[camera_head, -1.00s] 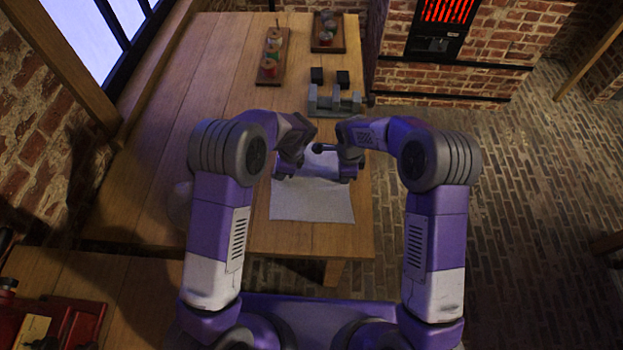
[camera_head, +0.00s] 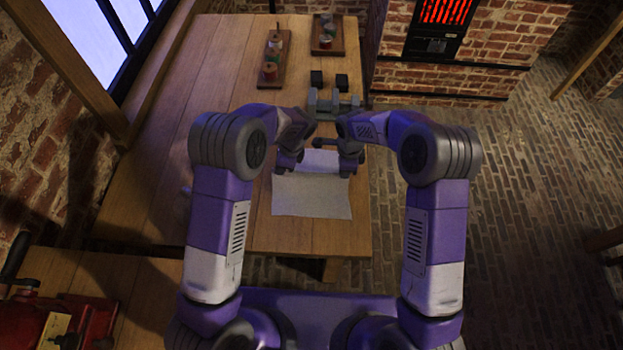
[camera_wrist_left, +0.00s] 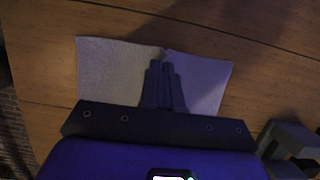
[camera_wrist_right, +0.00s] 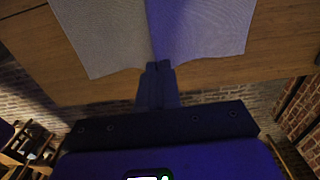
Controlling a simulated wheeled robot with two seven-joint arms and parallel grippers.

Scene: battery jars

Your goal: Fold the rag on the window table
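The pale grey rag (camera_head: 312,196) lies on the wooden table near its front right corner. A crease runs across it between my grippers. The part beyond the crease looks bluer and brighter. My left gripper (camera_head: 288,170) is at the rag's left side and my right gripper (camera_head: 348,171) at its right side. In the left wrist view the fingers (camera_wrist_left: 161,63) are closed together at the crease, near the rag's edge. In the right wrist view the fingers (camera_wrist_right: 158,66) are closed at the crease's other end. The fingers hide the pinched cloth itself.
Wooden trays with jars (camera_head: 272,68) sit farther back. The table (camera_head: 190,150) is mostly clear to the left.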

